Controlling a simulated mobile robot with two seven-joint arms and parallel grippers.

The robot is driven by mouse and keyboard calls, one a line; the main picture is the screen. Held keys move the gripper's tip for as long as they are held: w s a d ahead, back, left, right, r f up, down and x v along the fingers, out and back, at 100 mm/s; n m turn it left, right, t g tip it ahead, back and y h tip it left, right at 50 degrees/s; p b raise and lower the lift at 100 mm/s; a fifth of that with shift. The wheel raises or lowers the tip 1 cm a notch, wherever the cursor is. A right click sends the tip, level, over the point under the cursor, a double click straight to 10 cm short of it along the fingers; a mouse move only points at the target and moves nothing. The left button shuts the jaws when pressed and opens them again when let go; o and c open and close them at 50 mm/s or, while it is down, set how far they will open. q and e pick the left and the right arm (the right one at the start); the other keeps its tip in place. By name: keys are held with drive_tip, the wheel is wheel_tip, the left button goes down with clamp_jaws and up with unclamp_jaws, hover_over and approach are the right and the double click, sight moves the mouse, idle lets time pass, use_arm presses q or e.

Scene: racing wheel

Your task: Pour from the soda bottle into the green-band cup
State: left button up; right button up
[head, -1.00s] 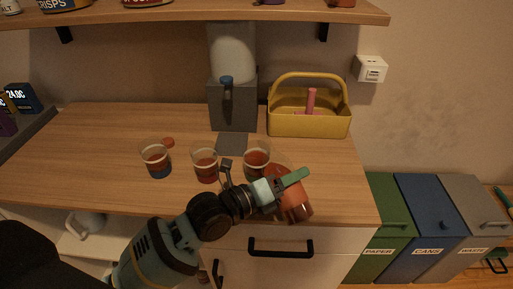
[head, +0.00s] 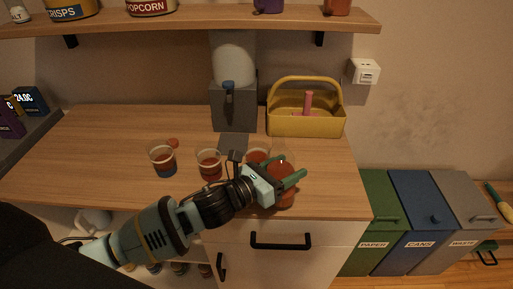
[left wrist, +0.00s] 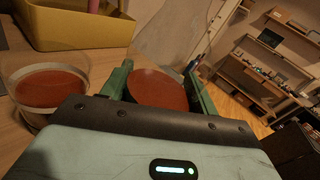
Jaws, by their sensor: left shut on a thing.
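My left gripper (head: 286,183) is shut on the soda bottle (head: 284,194), a clear bottle with red-brown soda, at the counter's front right edge. The bottle looks close to upright. In the left wrist view the bottle (left wrist: 158,88) sits between the green fingers. A clear cup (head: 257,155) with red-brown liquid stands just behind and left of the gripper, which hides its lower part and any band. A cup (left wrist: 50,88) with such liquid is beside the gripper in the left wrist view. My right gripper is not in view.
A blue-band cup (head: 163,161) and another cup (head: 209,165) stand to the left, both with dark liquid. A grey dispenser (head: 233,108) and a yellow caddy (head: 305,121) stand at the back. The counter's left part is clear.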

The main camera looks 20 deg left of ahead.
sight(287, 154)
use_arm(q)
drive_tip(key=shift+f+m, duration=0.15)
drive_tip(key=shift+m, duration=0.95)
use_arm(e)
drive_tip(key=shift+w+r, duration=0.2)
use_arm(q)
drive_tip(key=shift+r+p, duration=1.55)
drive_tip(key=shift+r, duration=1.05)
drive_tip(key=shift+f, duration=0.1)
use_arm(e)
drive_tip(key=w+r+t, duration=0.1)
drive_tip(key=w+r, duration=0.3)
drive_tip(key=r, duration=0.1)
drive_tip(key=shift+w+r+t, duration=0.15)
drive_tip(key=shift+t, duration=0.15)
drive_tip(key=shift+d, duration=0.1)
